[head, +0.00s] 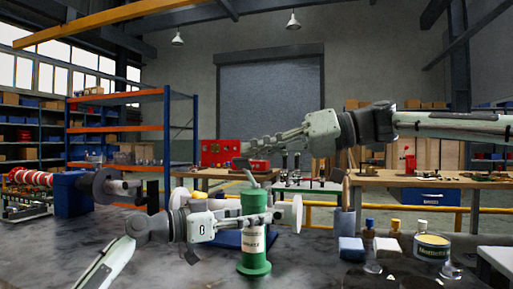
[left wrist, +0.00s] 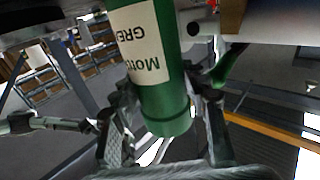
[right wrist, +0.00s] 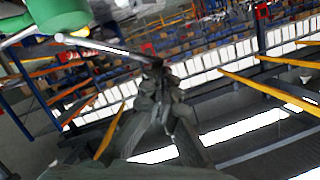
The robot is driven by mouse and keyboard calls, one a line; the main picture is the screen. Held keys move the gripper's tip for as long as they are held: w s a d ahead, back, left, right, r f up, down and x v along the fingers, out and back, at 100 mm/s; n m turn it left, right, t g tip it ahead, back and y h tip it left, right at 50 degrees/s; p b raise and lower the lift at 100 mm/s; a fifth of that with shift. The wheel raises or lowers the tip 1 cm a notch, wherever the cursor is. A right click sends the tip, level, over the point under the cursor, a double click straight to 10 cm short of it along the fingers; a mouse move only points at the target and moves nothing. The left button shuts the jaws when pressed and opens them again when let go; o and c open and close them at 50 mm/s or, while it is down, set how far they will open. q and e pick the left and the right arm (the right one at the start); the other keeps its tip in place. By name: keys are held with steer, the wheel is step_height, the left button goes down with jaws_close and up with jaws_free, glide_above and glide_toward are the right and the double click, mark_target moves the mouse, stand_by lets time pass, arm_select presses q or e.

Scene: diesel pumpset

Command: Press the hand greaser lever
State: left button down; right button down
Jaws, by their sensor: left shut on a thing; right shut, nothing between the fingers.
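The hand greaser is a green cylinder (head: 254,262) with a pale label, standing upright on the grey workbench. Its label and green body fill the top of the left wrist view (left wrist: 160,60). My left gripper (left wrist: 165,118) is shut around the body, one finger on each side. The greaser's thin grey lever (head: 250,178) rises from the top, tilted up to the left. In the right wrist view the lever (right wrist: 105,46) reaches from the green cap toward my right gripper (right wrist: 160,68). That gripper is shut and empty, its tips close to the lever's end; I cannot tell whether they touch.
On the bench (head: 170,262), a tin (head: 431,247) and several small bottles stand to the right. A blue machine with a shaft (head: 75,193) is at the left.

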steer(key=shift+s+f, duration=0.1)
steer(key=s+a+f+n+t+h, duration=0.1)
steer(key=s+f+n+t, duration=0.1)
steer(key=f+n, duration=0.4)
steer(key=shift+s+f+n, duration=0.3)
steer(key=shift+s+f, duration=0.25)
steer(key=shift+f, duration=1.3)
steer(key=s+d+r, duration=0.4)
steer(key=d+r, duration=0.2)
steer(key=d, duration=0.2)
steer(key=shift+s+d+r, duration=0.3)
steer(key=shift+d+r, duration=0.1)
